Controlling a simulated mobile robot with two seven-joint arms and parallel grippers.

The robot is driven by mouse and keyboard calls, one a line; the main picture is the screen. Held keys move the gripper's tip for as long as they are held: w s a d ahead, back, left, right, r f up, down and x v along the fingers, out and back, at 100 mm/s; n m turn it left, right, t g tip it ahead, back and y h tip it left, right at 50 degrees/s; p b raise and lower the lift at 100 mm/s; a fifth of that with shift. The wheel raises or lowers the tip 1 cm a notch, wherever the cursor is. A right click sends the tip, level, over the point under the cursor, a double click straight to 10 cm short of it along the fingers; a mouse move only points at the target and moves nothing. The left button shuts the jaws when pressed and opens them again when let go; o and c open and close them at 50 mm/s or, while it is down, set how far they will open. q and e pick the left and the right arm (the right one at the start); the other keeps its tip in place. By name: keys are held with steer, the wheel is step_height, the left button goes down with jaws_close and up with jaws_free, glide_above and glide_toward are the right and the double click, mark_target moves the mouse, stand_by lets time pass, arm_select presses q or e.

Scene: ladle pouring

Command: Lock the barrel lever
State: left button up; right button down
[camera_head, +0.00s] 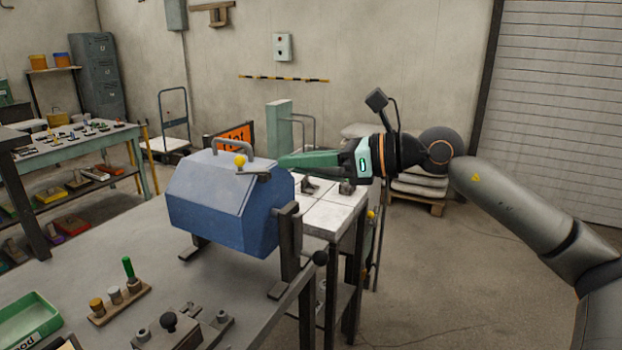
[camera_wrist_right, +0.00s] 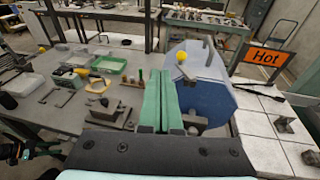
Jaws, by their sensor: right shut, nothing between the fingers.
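The blue barrel (camera_head: 222,207) is faceted and hangs on a dark stand at the table's right edge. It also shows in the right wrist view (camera_wrist_right: 210,85). A lever with a yellow knob (camera_head: 239,160) sits on its upper face near the right end; the knob shows in the right wrist view (camera_wrist_right: 181,57). My right gripper (camera_head: 282,161) is shut and empty, its green fingers pointing left beside the lever. I cannot tell whether they touch it. In the right wrist view its fingertips (camera_wrist_right: 161,75) lie just left of the knob.
A grey table (camera_head: 110,262) carries the barrel, a green tray (camera_head: 25,320), a wooden peg holder (camera_head: 120,302) and a dark metal fixture (camera_head: 180,328). A white-tiled table (camera_head: 330,215) stands behind. An orange sign (camera_wrist_right: 263,57) reads "Hot".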

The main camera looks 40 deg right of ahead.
steer(key=shift+s+d+r+b, duration=0.1)
steer(key=shift+s+r+b, duration=0.05)
steer(key=shift+s+b, duration=0.55)
steer(key=shift+s+d+r+b, duration=0.15)
steer(key=shift+s+b, duration=0.3)
steer(key=shift+s, duration=0.35)
steer(key=shift+a, duration=0.1)
